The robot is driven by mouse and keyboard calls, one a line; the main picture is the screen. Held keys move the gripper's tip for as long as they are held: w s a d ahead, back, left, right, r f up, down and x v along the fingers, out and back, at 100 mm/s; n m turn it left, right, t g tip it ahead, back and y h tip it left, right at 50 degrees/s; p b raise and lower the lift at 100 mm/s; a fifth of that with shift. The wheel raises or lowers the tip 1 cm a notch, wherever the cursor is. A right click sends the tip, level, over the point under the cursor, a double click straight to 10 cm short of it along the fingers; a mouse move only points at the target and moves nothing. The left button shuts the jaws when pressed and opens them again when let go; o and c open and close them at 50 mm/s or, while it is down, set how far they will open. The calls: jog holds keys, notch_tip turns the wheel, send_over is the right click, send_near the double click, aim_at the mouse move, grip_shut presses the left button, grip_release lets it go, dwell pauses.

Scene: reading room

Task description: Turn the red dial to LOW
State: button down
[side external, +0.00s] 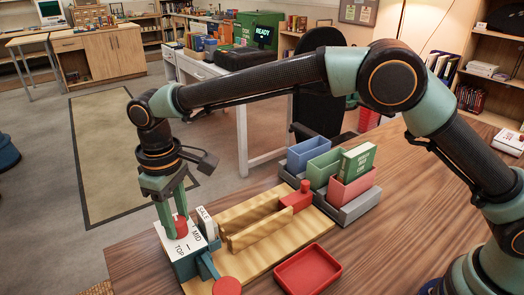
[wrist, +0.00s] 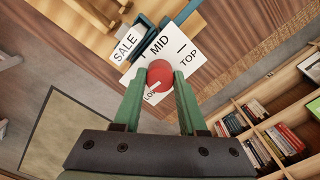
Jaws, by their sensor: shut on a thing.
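The red dial (side external: 181,227) sits on a white-topped box (side external: 171,240) at the front left of the table. The white face carries the words TOP and MID; in the wrist view LOW (wrist: 151,97) is partly covered beside the dial (wrist: 160,71). A pale mark shows on the dial's edge on the LOW side, but I cannot tell surely whether it is the pointer. My gripper (side external: 174,212) points down from above with its green fingers shut on the dial. In the wrist view the fingertips (wrist: 160,80) flank the dial on both sides.
A SALE card (side external: 205,216) stands beside the box. A teal lever with a red disc (side external: 227,286) is in front. A wooden board with a red-knobbed slide (side external: 300,195) lies right of it. Blue, green and red bins (side external: 355,188) stand behind; a red tray (side external: 280,280) is front right.

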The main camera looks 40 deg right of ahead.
aim_at(177, 220)
jog(key=shift+n, duration=0.7)
jog(key=shift+r, duration=0.1)
jog(key=shift+c, duration=2.3)
grip_release()
notch_tip(177, 220, up, 12)
